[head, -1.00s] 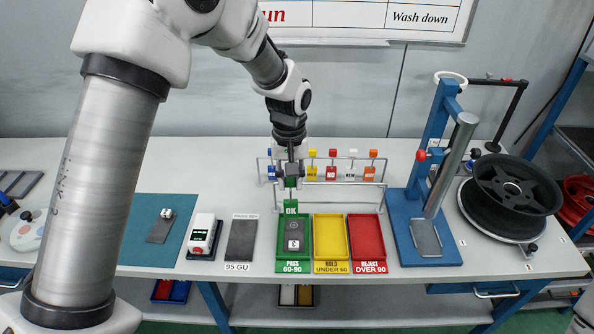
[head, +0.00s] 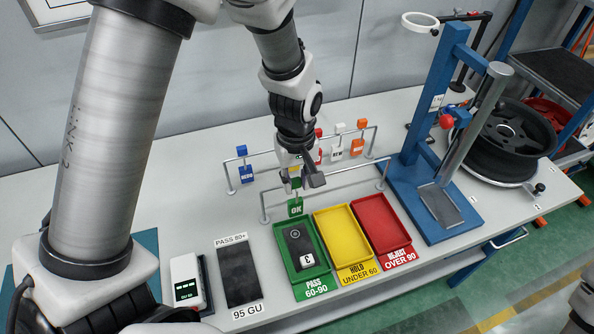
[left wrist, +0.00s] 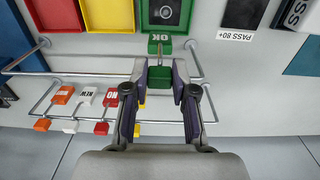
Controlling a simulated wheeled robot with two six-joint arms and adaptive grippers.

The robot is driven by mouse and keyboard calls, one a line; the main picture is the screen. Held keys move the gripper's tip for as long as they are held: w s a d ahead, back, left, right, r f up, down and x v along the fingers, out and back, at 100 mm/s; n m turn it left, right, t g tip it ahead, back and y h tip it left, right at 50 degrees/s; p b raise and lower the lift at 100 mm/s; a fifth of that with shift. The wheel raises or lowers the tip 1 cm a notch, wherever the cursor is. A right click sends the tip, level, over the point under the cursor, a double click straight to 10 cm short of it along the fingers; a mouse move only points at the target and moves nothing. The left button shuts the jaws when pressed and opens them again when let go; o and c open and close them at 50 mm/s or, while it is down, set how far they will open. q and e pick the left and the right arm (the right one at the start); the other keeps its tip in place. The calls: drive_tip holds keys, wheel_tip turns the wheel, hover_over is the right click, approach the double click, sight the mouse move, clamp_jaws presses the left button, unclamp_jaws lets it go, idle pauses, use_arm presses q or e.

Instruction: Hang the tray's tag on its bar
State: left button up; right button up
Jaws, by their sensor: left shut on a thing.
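My left gripper (head: 293,180) is shut on the green block at the top of the green OK tag (head: 295,207). In the left wrist view the block (left wrist: 160,77) sits between the fingertips, with the OK plate (left wrist: 160,46) beyond it. The tag is at the front bar (head: 338,184), near its left end, behind the green PASS tray (head: 319,270). The bar also shows in the left wrist view (left wrist: 85,74). I cannot tell whether the tag's hook rests on the bar. My right gripper is not in view.
A dark part (head: 299,246) lies in the green tray. Yellow (head: 347,238) and red (head: 381,224) trays stand to its right, then a blue press stand (head: 432,190). Blue (head: 242,150), orange (head: 362,123) and other tags hang on the rear rail. A dark block (head: 237,275) lies to the left.

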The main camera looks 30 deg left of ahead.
use_arm(q)
drive_tip(key=shift+w+d+r, duration=0.1)
drive_tip(key=shift+w+d, duration=0.25)
drive_tip(key=shift+w, duration=0.2)
drive_tip(key=w+a+f+b, duration=0.2)
drive_tip(key=a, duration=0.1)
drive_tip(key=shift+a+f+b, duration=0.2)
drive_tip(key=shift+f+b, duration=0.15)
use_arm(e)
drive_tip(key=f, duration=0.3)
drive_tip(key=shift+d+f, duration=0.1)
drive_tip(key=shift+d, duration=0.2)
use_arm(q)
drive_tip(key=o, duration=1)
drive_tip(key=shift+r, duration=0.15)
